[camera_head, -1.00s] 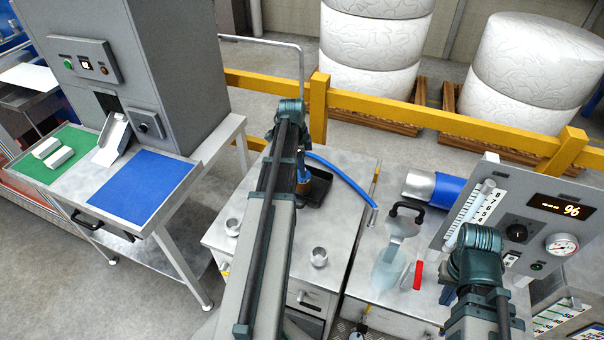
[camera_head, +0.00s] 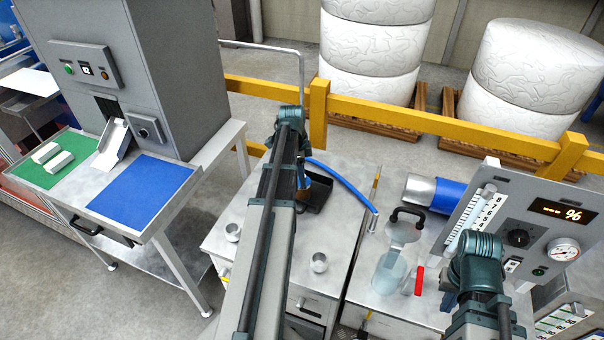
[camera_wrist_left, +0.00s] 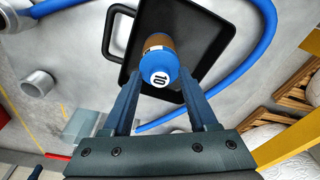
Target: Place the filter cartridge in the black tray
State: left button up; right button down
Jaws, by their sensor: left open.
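The filter cartridge (camera_wrist_left: 157,58) shows in the left wrist view as a blue end cap marked 10 with a brown body behind it. It appears upright over the floor of the black tray (camera_wrist_left: 214,30); whether it touches the floor is unclear. My left gripper (camera_wrist_left: 161,76) is open, its two fingers on either side of the blue cap with gaps visible. In the head view the black tray (camera_head: 320,195) is partly behind my left arm, and only a sliver of the cartridge (camera_head: 304,183) shows. My right arm is at the lower right; its gripper is not visible.
A blue hose (camera_head: 345,186) curves right of the tray. Metal cups (camera_head: 319,262) stand on the grey bench. A clear jug (camera_head: 390,272), a red-handled item (camera_head: 419,281) and a gauge panel (camera_head: 522,232) are at right. A yellow rail (camera_head: 430,124) runs behind.

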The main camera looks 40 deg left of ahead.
aim_at(298, 181)
pick_arm(q)
notch_tip(298, 181, up, 12)
jog(key=s+a+p, duration=0.1)
jog(key=p, duration=1.1)
jog(key=d+n, duration=0.2)
jog(key=d, duration=1.9)
jog(key=s+d+n, duration=0.1)
jog(key=s+d, duration=0.3)
jog(key=d, duration=0.3)
jog(key=s+d+n+y, duration=0.1)
jog(key=s+d+n, duration=0.1)
jog(key=s+d, duration=0.2)
jog(key=s+d+n+g+y, duration=0.1)
jog(key=s+d, duration=0.2)
jog(key=d, duration=0.7)
jog(key=shift+s+d, duration=0.25)
jog(key=shift+s, duration=0.15)
